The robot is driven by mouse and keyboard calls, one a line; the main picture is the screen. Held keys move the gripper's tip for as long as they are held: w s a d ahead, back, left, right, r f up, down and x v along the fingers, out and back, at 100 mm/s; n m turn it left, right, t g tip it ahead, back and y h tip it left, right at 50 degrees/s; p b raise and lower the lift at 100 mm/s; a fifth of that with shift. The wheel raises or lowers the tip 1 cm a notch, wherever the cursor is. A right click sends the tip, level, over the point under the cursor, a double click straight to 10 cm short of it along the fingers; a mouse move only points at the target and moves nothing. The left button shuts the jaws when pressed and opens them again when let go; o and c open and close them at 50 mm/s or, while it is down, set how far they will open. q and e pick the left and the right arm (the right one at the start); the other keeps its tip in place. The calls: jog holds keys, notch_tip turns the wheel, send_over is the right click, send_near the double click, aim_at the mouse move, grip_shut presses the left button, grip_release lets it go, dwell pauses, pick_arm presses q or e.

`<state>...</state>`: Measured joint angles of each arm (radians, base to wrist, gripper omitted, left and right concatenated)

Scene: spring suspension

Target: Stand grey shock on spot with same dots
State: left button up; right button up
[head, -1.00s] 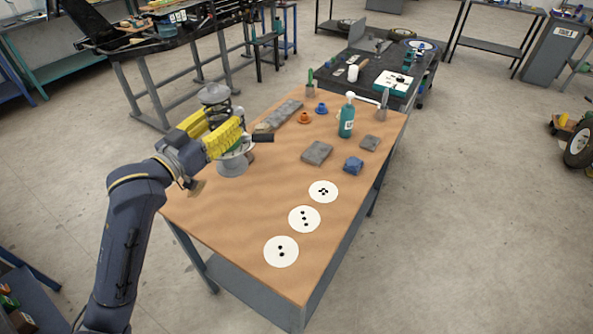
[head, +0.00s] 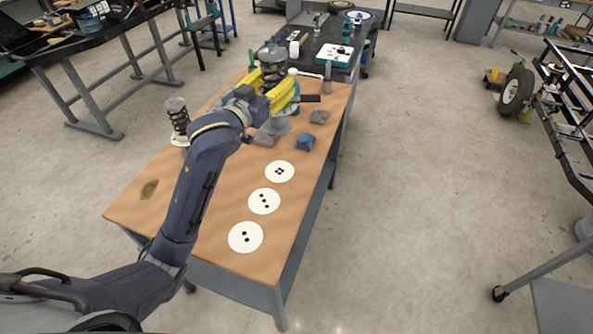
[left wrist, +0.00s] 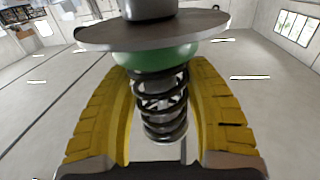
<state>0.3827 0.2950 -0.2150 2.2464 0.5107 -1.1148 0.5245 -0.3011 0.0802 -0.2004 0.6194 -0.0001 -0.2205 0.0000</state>
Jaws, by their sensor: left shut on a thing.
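My left gripper (head: 277,92) has yellow fingers and is shut around the middle of a shock (head: 272,58) with a dark coil spring and grey round end plates. It holds the shock above the table's far part, roughly upright. In the left wrist view the shock's coil (left wrist: 160,105) sits between the fingers, below a grey plate and a green part. No dots on it are visible. My right gripper is not in view.
A second shock (head: 177,120) stands on the table's left side, partly behind my arm. A blue crumpled cloth (head: 306,141) and a grey block (head: 320,117) lie right of the held shock. A teal bottle stands partly hidden behind my gripper. The wooden table (head: 205,245) is clear around the spots.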

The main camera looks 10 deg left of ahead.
pick_arm(q)
jog(key=shift+w+d+f, duration=0.1)
jog(key=shift+w, duration=0.05)
jog(key=shift+f, duration=0.35)
notch_tip(320, 180, down, 19)
dwell(0.6)
jog(key=shift+f, duration=0.15)
jog(key=o, duration=1.5)
jog(key=shift+f, duration=0.15)
jog(key=v, duration=1.2)
jog(key=shift+r, duration=0.25)
